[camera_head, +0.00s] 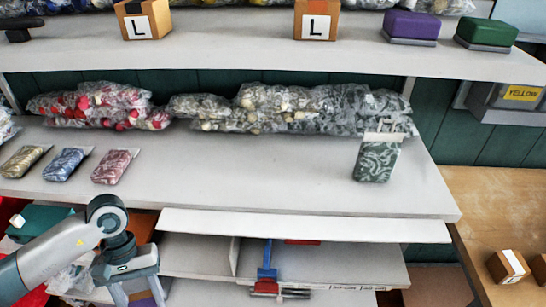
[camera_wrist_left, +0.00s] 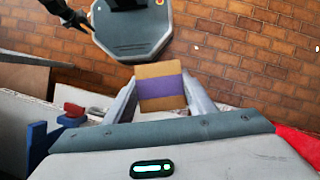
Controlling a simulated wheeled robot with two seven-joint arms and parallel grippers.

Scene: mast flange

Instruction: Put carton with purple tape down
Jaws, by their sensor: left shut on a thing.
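The carton with purple tape (camera_wrist_left: 161,88) is a brown box with a purple band across its middle. It sits between the two fingers of my left gripper (camera_wrist_left: 160,97), which is shut on it. In the head view my left gripper (camera_head: 138,293) is at the lower left, in front of the lower shelf, pointing down. Only a little of the carton shows there, and the bottom edge of the picture cuts it off. In the left wrist view brick-patterned floor lies beyond the carton. My right gripper does not show clearly in either view.
The main shelf (camera_head: 260,180) has a wide bare middle. Several small packets, a green patterned pack (camera_head: 377,160) and bagged goods (camera_head: 290,108) stand on it. A lower shelf (camera_head: 340,265) holds a blue and red tool (camera_head: 267,275). A wooden table (camera_head: 480,215) at right bears small cartons.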

